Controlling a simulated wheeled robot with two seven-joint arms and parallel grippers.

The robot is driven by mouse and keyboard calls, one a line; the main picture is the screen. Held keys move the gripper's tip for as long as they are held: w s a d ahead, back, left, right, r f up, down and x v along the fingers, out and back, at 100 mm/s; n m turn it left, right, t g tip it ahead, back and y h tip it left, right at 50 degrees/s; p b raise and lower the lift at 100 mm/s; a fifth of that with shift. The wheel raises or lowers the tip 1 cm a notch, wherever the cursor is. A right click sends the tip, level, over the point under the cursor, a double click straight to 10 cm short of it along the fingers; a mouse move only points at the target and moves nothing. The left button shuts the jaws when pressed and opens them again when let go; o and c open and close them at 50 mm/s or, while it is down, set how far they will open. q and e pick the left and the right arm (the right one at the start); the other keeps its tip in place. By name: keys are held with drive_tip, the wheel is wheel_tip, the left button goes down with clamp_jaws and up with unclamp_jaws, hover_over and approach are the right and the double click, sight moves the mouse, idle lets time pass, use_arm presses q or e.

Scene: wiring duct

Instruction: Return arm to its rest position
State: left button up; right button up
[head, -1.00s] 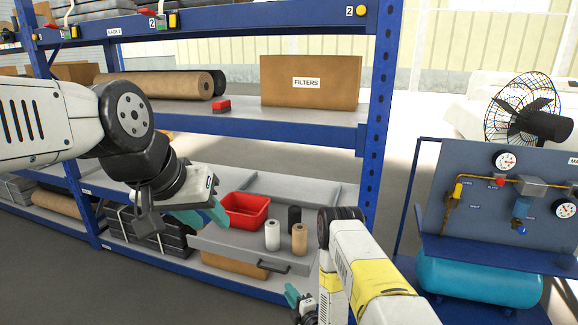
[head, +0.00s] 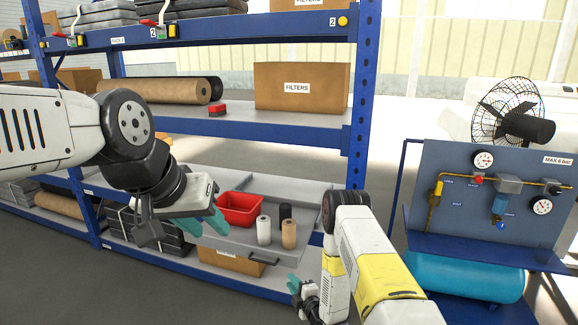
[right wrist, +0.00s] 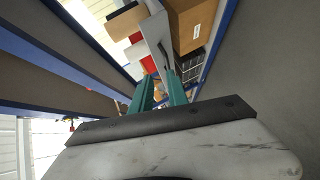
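My left arm (head: 50,125) reaches in from the left in the head view. Its gripper (head: 213,226) has teal fingers and hangs in front of the lower shelf, left of the pulled-out grey drawer (head: 225,240); its finger gap is unclear. My right arm (head: 365,255), white and yellow, is bent at the bottom centre. Its gripper (head: 298,290) points down-left, low in front of the rack. In the right wrist view the right gripper (right wrist: 160,88) shows two teal fingers apart with nothing between them.
The drawer holds a red bin (head: 240,208) and several small rolls (head: 264,230). A blue rack (head: 358,120) carries a FILTERS carton (head: 300,88) and a long brown roll (head: 165,89). A gauge panel (head: 460,200) with a teal tank (head: 465,277) stands right, before a fan (head: 505,115).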

drive_tip(key=w+d+r+m+g+h, duration=0.1)
drive_tip(key=w+d+r+m, duration=0.1)
drive_tip(key=r, duration=0.6)
drive_tip(key=w+d+r+m+h, duration=0.1)
drive_tip(key=w+d+r+m, duration=0.15)
drive_tip(key=r, duration=0.45)
drive_tip(key=w+d+r+m+g+h, duration=0.1)
drive_tip(key=w+d+r+m, duration=0.15)
drive_tip(key=r, duration=0.55)
drive_tip(key=s+d+r+m+g+h, duration=0.1)
drive_tip(key=s+d+r+m, duration=0.1)
drive_tip(key=s+r, duration=0.35)
drive_tip(key=s+d+r+m+g+h, duration=0.1)
drive_tip(key=s+d+r+m, duration=0.15)
drive_tip(key=r, duration=0.55)
drive_tip(key=s+r+m+g, duration=0.2)
drive_tip(key=s+r+m, duration=0.2)
drive_tip(key=s, duration=1.1)
drive_tip(key=s+d+r+m+g, duration=0.1)
drive_tip(key=s+r+m, duration=0.3)
drive_tip(key=s, duration=1)
drive_tip(key=shift+s+d+r+m+g, duration=0.2)
drive_tip(key=shift+s+r+m+g, duration=0.2)
drive_tip(key=shift+r, duration=0.3)
